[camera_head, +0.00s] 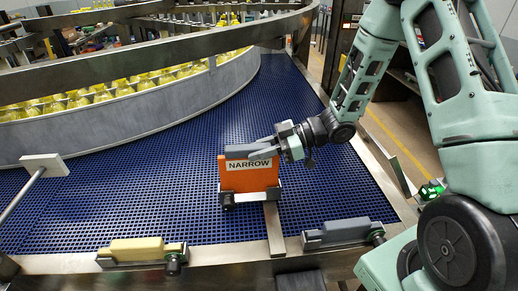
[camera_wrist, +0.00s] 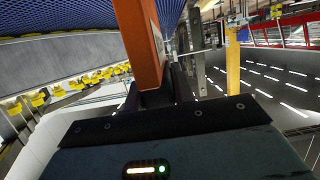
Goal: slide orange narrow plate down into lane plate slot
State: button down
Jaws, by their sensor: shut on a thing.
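The orange narrow plate (camera_head: 248,180), labelled NARROW, stands upright over the blue mesh belt. A grey grip piece (camera_head: 245,151) runs along its top. My gripper (camera_head: 268,147) is shut on the plate at this top edge, coming from the right. In the wrist view the plate (camera_wrist: 140,45) rises edge-on in front of the gripper (camera_wrist: 160,98). The plate's lower edge is at a dark low holder (camera_head: 229,201), which seems to be the lane plate slot. I cannot tell whether the edge is inside it or just above.
A metal bar (camera_head: 273,230) runs from the holder to the front rail. A yellow block (camera_head: 137,248) and a grey block (camera_head: 338,231) sit on the front rail. A curved wall (camera_head: 150,110) with yellow items behind it bounds the left. A white-ended rod (camera_head: 44,165) stands at left.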

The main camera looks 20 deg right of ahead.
jog(key=shift+f+b, duration=0.75)
jog(key=shift+f, duration=0.45)
jog(key=c, duration=1.1)
grip_release()
jog(key=b+v, duration=0.4)
jog(key=v, duration=1.3)
jog(key=shift+d, duration=0.3)
jog(key=shift+f, duration=0.1)
